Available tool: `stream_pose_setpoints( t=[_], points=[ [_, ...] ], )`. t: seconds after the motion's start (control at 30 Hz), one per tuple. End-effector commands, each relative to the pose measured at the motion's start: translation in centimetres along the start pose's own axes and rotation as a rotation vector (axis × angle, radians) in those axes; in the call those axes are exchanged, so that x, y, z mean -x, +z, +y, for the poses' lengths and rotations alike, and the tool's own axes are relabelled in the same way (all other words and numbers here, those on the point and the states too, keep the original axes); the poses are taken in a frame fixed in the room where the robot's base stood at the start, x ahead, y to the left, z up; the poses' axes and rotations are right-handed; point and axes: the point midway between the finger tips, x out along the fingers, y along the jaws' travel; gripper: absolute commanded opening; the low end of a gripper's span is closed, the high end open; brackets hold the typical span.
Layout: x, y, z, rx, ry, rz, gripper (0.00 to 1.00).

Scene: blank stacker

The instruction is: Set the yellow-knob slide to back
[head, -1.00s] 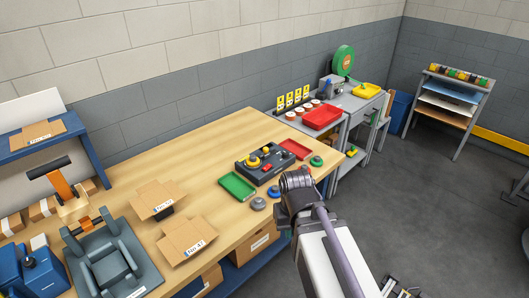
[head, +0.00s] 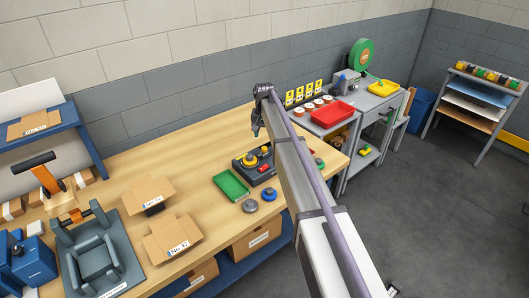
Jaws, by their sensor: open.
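A dark control box (head: 241,169) with yellow knobs (head: 250,160) and a red part (head: 264,168) sits on the wooden bench. The knobs are too small here to tell which one belongs to the slide or its exact setting. My gripper (head: 256,132) is up above the bench, just behind the box in the picture, pointing down. It is open and apart from the box. My arm hides the box's right side.
A green tray (head: 231,186) lies left of the box, with grey (head: 249,207) and blue (head: 269,195) round pieces in front. Open cardboard boxes (head: 172,244) stand further left. A red tray (head: 332,112) sits on the side table. The bench's back middle is clear.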

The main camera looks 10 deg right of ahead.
Motion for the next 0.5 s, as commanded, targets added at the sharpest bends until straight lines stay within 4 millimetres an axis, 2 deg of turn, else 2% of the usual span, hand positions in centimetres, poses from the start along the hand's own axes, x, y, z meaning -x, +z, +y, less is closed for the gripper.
stream_pose_setpoints(
  t=[0.03,0.2,0.3,0.5],
  points=[
    [-2.6,0.0,0.0,0.000,0.000,0.000,0.53],
    [-6.2,0.0,0.0,0.001,0.000,0.000,0.53],
    [-7.1,0.0,0.0,0.001,0.000,0.000,0.53],
    [-6.9,0.1,0.0,0.001,0.000,0.000,0.53]
  ],
)
